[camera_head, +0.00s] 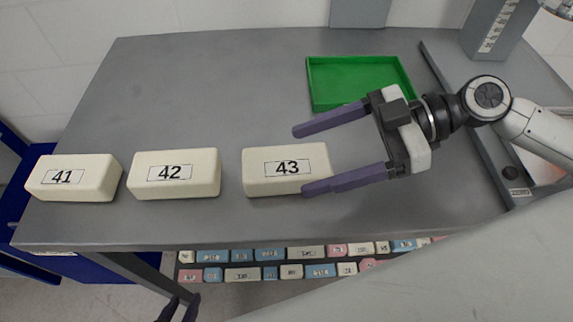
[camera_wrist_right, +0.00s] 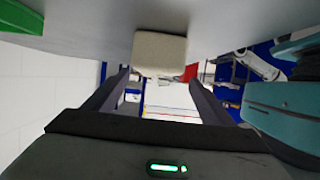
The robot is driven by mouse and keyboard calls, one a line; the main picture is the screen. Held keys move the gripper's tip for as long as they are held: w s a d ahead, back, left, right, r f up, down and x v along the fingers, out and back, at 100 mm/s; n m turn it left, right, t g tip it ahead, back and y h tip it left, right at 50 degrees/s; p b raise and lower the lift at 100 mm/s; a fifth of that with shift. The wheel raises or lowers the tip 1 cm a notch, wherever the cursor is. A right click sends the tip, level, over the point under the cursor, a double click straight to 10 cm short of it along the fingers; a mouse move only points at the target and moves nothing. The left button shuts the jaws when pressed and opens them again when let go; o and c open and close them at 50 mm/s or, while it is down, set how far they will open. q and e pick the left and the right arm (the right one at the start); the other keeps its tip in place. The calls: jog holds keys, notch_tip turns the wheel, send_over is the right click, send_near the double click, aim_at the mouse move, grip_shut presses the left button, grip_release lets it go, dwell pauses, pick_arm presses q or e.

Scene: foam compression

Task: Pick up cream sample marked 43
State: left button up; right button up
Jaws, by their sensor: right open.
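The cream block marked 43 (camera_head: 287,168) lies on the grey table, rightmost in a row of three cream blocks. My right gripper (camera_head: 300,160) reaches in from the right and is open and empty. In the head view, its near finger overlaps the block's lower right corner, and its far finger is beyond the block. In the right wrist view, the block (camera_wrist_right: 160,52) is ahead, in line with the gap between the fingers (camera_wrist_right: 160,85); I cannot tell if they touch it.
Cream blocks marked 42 (camera_head: 174,173) and 41 (camera_head: 74,177) lie to the left. A green tray (camera_head: 316,100) stands behind my right gripper. Small labelled blocks (camera_head: 242,255) sit on a shelf below. The table's back left is clear.

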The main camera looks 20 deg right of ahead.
aim_at(291, 160)
jog(key=shift+w+a+f, duration=0.1)
jog(key=shift+w+a, duration=0.2)
jog(key=shift+a, duration=0.25)
jog(key=p+x, duration=0.1)
jog(key=x, duration=0.2)
jog(key=shift+w+d+f, duration=0.1)
jog(key=shift+w, duration=0.1)
jog(key=shift+a+f, duration=0.3)
jog(key=shift+a, duration=0.1)
jog(key=shift+c, duration=0.9)
pick_arm(q)
jog(key=shift+w+r, duration=0.2)
jog(key=shift+r, duration=0.65)
pick_arm(e)
jog(key=c, duration=1)
